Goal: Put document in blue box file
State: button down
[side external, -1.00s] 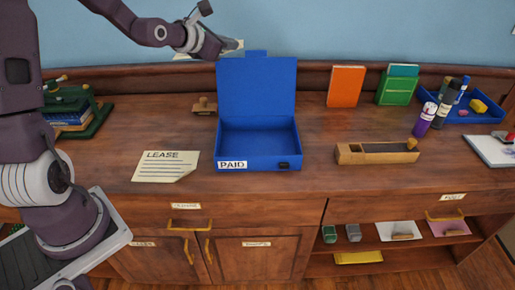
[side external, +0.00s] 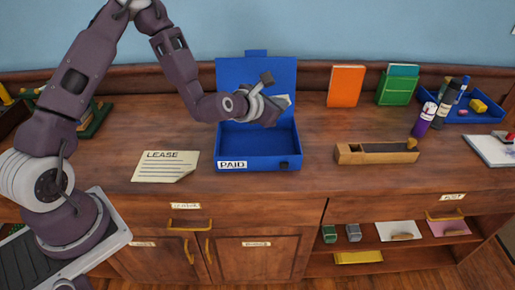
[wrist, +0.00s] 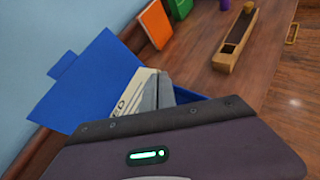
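The blue box file (side external: 258,158) stands on the wooden counter with its lid (side external: 240,85) raised and a PAID label on its front. My gripper (side external: 281,104) is over the box, in front of the lid. In the wrist view, my grey fingers (wrist: 158,92) are closed on a cream document (wrist: 136,90) with partly visible dark lettering. Most of this sheet is hidden by my gripper. Another cream document marked LEASE (side external: 165,166) lies flat on the counter left of the box.
An orange book (side external: 346,86) and a green holder (side external: 397,88) stand at the back right. A purple bottle (side external: 424,121) and blue tray (side external: 480,115) are farther right. The counter before the pen box is clear.

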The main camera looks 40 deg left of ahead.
notch_tip(320, 180, down, 14)
jog(key=shift+r, duration=0.25)
jog(key=c, duration=1.7)
grip_release()
